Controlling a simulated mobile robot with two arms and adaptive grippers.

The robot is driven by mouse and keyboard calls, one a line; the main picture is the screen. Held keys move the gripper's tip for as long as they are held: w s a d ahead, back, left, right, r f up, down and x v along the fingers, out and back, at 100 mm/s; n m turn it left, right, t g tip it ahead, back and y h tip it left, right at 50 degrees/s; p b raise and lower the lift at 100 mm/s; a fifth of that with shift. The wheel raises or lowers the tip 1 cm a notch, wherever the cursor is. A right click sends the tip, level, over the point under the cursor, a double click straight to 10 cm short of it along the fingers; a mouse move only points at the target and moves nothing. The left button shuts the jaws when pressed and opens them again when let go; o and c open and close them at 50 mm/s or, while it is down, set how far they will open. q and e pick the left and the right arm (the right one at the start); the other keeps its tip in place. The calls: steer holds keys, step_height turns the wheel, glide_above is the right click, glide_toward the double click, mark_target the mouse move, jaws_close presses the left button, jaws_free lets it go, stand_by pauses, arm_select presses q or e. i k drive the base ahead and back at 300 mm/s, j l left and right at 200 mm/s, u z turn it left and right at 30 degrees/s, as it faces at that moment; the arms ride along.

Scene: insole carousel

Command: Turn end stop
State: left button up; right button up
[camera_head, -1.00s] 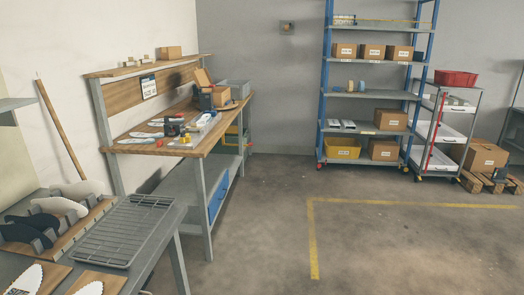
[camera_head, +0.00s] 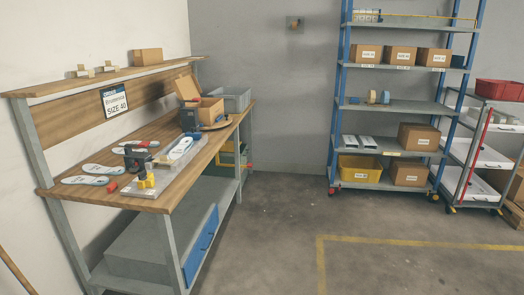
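A wooden-topped workbench (camera_head: 122,198) stands at the left. Near its front edge is a grey fixture (camera_head: 180,155) with a small yellow part (camera_head: 147,181), a dark clamp-like part (camera_head: 135,160) and a red part beside it. I cannot tell for sure which of these is the end stop, as they are small. Several pale insoles (camera_head: 85,180) lie on the bench to the left of and behind the fixture. Neither of my grippers is in view.
An open cardboard box (camera_head: 207,108) and a grey bin (camera_head: 237,98) stand at the bench's far end. A size sign (camera_head: 115,101) hangs on the backboard. A blue-framed shelf rack (camera_head: 388,106) and a cart (camera_head: 475,150) stand at the back right. The floor before the bench is clear.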

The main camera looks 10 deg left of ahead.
mark_target(146, 179)
steer(key=i+l+u, duration=0.1)
steer(key=i+u, duration=0.3)
steer(key=i, duration=0.15)
steer(key=i+l+u, duration=0.4)
steer(key=i, duration=0.15)
steer(key=i+l+u, duration=1.2)
steer(key=l, duration=0.5)
